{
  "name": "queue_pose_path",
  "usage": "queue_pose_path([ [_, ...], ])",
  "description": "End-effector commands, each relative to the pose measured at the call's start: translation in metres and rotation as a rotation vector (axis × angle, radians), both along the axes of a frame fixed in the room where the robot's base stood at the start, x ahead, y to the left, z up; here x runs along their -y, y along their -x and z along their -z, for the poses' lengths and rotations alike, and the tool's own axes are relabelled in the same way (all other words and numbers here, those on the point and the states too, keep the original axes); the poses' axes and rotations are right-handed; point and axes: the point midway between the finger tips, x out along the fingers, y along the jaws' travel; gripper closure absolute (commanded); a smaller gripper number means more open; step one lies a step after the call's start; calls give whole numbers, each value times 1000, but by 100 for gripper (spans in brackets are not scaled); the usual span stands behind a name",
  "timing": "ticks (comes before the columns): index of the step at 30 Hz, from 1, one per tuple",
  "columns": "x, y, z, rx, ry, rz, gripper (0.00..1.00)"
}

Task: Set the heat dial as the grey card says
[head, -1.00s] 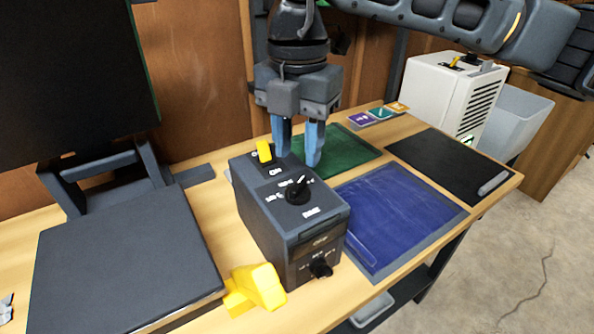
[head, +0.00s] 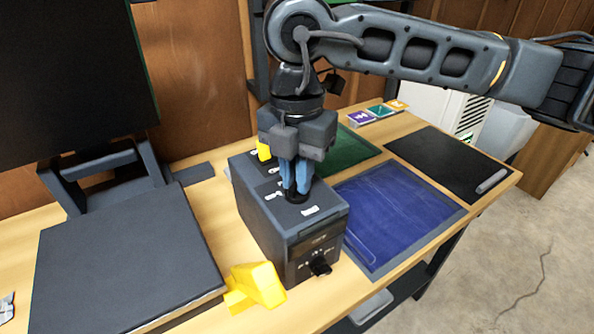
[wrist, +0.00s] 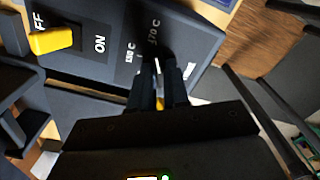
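A dark grey control box (head: 262,208) stands on the wooden bench. The black dial (head: 296,197) is on its top, with white temperature marks ending in C around it. My gripper (head: 295,188) points straight down over this dial, its two blue fingers drawn close together on either side of the knob. In the wrist view my gripper (wrist: 158,92) also sits at the dial, and the fingers hide most of the knob and its pointer. I see no grey card in these views.
A yellow switch (wrist: 52,40) beside ON/OFF lettering is on the box top. A yellow object (head: 257,285) lies by the box. A blue mat (head: 398,210), green mat (head: 345,152) and black mat (head: 450,160) lie to the right. Purple, teal and orange cards (head: 380,111) lie behind.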

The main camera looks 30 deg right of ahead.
Motion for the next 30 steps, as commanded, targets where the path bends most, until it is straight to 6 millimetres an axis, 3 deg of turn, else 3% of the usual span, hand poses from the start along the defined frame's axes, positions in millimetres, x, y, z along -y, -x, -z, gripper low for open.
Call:
queue_pose_path([
  [5, 0, 0, 0, 0, 0, 0, 100],
  [20, 0, 0, 2, 1, 2, -50, 100],
  [30, 0, -1, 6, 3, 3, -289, 100],
])
